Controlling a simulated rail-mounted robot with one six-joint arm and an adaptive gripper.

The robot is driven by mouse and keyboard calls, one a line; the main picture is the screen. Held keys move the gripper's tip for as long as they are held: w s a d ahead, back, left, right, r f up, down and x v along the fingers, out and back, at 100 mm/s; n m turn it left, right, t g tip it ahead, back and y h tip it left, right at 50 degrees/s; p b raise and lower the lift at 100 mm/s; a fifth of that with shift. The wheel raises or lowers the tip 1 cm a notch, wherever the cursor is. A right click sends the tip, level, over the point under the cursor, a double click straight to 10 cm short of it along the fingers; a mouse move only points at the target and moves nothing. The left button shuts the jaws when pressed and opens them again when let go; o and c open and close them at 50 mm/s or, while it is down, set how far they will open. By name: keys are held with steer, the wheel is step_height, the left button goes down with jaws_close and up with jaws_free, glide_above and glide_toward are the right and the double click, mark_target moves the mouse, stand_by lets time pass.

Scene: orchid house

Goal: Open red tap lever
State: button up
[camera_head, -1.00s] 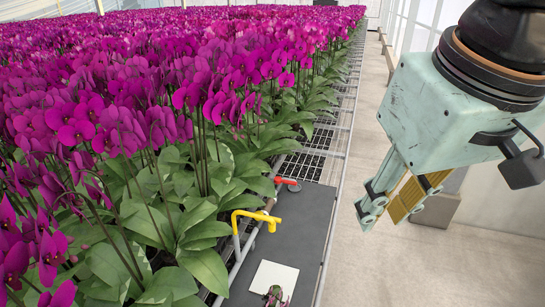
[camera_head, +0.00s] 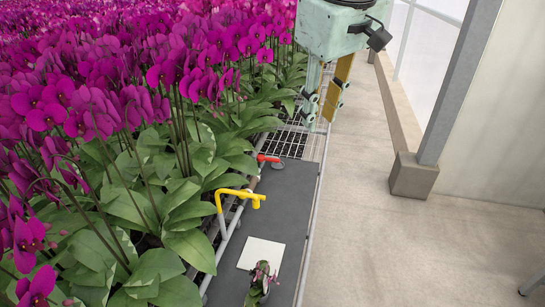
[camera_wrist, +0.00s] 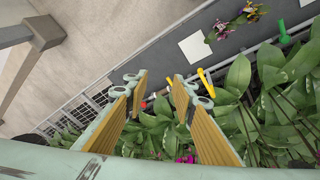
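The red tap lever (camera_head: 268,158) lies along the left edge of the dark grey bench strip (camera_head: 262,218), at its far end, with a grey metal fitting at its right. In the wrist view a small bit of red (camera_wrist: 143,105) shows between my fingers, partly hidden. My gripper (camera_head: 318,112) hangs fingers down, above and to the right of the lever in the head view, apart from it. In the wrist view its two fingers (camera_wrist: 160,82) stand apart with nothing between them, so it is open and empty.
A yellow pipe (camera_head: 238,195) stands nearer than the lever, at the strip's left edge. A white square (camera_head: 261,253) and a small potted orchid (camera_head: 262,280) are on the strip. Dense purple orchids (camera_head: 105,110) crowd the left.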

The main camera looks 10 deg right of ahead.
steer(key=w+f+n, duration=0.2)
steer(key=w+f, duration=0.2)
steer(key=w, duration=0.9)
steer(key=n+g+b, duration=0.1)
steer(key=n, duration=0.5)
glide_above(273, 159)
steer(key=s+a, duration=0.1)
steer(key=s, duration=0.1)
step_height(273, 159, down, 26)
steer(key=shift+s+f+h, duration=0.2)
steer(key=shift+f+h, duration=0.05)
steer(key=shift+h, duration=0.05)
steer(key=shift+f, duration=0.15)
steer(key=shift+b+x, duration=1.35)
steer(key=shift+x, duration=5.45)
steer(key=shift+s, duration=0.1)
steer(key=shift+c, duration=0.5)
jaws_close()
